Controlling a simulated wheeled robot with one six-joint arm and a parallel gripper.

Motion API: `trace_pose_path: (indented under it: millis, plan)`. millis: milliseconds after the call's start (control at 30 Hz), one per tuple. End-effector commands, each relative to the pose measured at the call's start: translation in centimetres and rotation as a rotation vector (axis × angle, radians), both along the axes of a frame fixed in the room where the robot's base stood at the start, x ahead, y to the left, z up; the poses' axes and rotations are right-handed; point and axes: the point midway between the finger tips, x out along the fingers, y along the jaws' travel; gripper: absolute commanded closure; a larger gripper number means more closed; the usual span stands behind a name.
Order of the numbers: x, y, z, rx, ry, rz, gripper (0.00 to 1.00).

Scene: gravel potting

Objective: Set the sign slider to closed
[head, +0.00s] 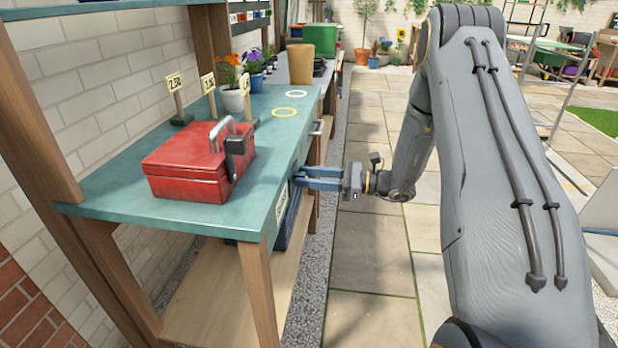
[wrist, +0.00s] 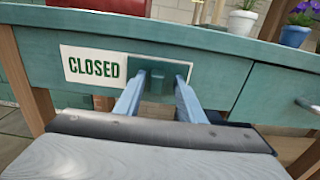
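The sign (wrist: 94,65) is on the front of the green bench, and the word CLOSED shows on its left part. A green sliding plate (wrist: 172,64) covers most of the right part, leaving a white edge. A small green knob (wrist: 157,82) stands out from the plate. My gripper (wrist: 160,79) is open, with one blue finger on each side of the knob and visible gaps between. In the head view my gripper (head: 296,176) reaches the bench front from the right. The sign is seen there only at a steep angle.
A red toolbox (head: 185,165) sits on the bench top (head: 125,205). Flower pots (head: 233,99), price tags and two rings (head: 285,112) are farther back. A drawer handle (wrist: 308,104) sticks out to the right of the sign. The paved floor (head: 370,270) beside the bench is clear.

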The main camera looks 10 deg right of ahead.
Motion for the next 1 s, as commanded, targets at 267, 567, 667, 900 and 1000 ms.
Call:
trace_pose_path:
  millis: [267,567,667,900,1000]
  plan:
    - [-1.2,-3.3,0.0,0.001,0.0,-0.006,0.64]
    - [-2.7,-6.9,0.0,0.0,0.0,-0.005,0.64]
    - [-2.8,-7.2,0.0,0.0,0.0,-0.003,0.64]
    - [-2.9,-7.3,0.0,0.0,0.0,-0.002,0.64]
    - [-2.9,-7.3,0.0,0.0,0.0,-0.002,0.64]
